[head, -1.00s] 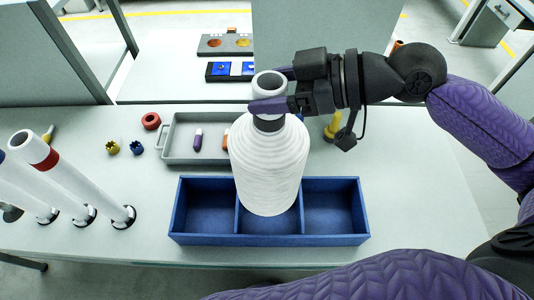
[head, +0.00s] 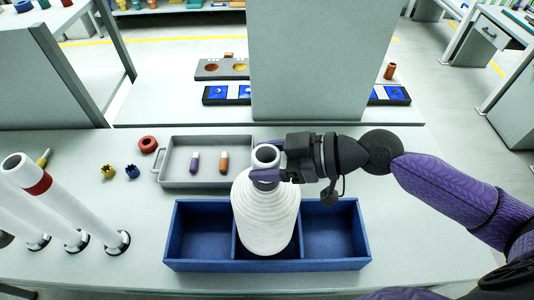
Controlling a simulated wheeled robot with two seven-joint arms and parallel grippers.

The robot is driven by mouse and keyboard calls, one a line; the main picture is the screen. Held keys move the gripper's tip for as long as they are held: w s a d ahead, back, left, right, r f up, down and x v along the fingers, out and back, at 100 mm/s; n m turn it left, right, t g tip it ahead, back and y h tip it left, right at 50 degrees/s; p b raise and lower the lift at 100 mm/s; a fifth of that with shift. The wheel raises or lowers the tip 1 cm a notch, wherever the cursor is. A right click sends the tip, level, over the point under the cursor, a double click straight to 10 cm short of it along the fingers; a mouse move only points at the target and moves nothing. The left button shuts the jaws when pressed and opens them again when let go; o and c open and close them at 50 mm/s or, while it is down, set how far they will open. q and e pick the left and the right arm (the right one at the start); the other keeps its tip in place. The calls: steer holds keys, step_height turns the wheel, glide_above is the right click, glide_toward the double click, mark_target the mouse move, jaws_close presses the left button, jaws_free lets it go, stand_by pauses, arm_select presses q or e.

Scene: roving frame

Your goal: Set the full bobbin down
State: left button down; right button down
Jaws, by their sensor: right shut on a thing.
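The full bobbin (head: 266,215) is a white wound cone with a narrow tube neck, upright in the middle of the head view. My right gripper (head: 263,163) comes in from the right and is shut on the neck. The blue tray (head: 268,265) has three compartments. The bobbin's lower end is in the middle one, between the two dividers; I cannot tell if it touches the floor there. The left and right compartments are empty. My left gripper is out of view.
White posts (head: 62,195) lean at the left, one with a red band. A grey tray (head: 208,180) behind holds a purple and an orange piece. A red ring (head: 147,144), a yellow piece (head: 108,171) and a blue piece (head: 132,171) lie near it. A grey panel (head: 320,70) stands behind.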

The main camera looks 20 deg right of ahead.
jaws_free()
steer(key=shift+r, duration=0.15)
steer(key=b+v, duration=0.1)
steer(key=v, duration=0.3)
steer(key=shift+d+f+b, duration=0.1)
steer(key=shift+f+b, duration=0.25)
steer(key=shift+f, duration=0.05)
steer(key=v, duration=0.8)
steer(key=shift+r+p, duration=0.35)
steer(key=shift+p, duration=0.1)
